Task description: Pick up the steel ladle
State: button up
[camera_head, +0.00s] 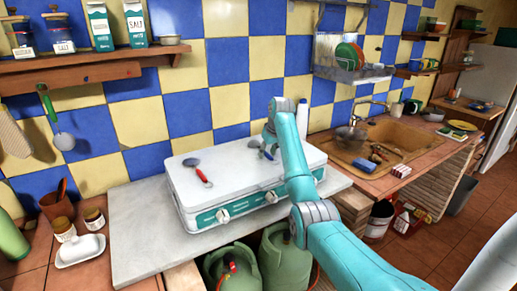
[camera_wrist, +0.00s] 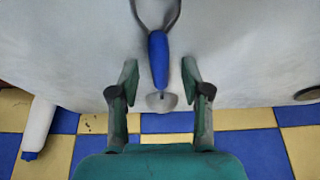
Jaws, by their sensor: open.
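A ladle-like tool with a red handle (camera_head: 203,175) and a dark grey bowl (camera_head: 191,162) lies on the white stove top, left of my gripper. A blue-handled tool (camera_wrist: 158,60) with a metal loop lies on the stove under my gripper. A small grey round piece (camera_wrist: 161,102) shows at its near end. My gripper (camera_wrist: 158,78) is open, with one finger on each side of the blue handle and gaps on both sides. A green-handled ladle-like tool (camera_head: 64,141) hangs on the wall at left. I cannot tell which one is the steel ladle.
The white stove (camera_head: 240,180) stands on a pale counter slab (camera_head: 140,225). A white bottle (camera_head: 302,118) stands behind it, also seen in the wrist view (camera_wrist: 36,128). A butter dish (camera_head: 80,250) and jars are at left. The sink (camera_head: 400,138) is at right.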

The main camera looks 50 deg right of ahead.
aim_at(267, 153)
jog(key=shift+f, duration=0.1)
grip_shut()
notch_tip(267, 153, up, 10)
jog(key=shift+r, duration=0.2)
dwell(0.4)
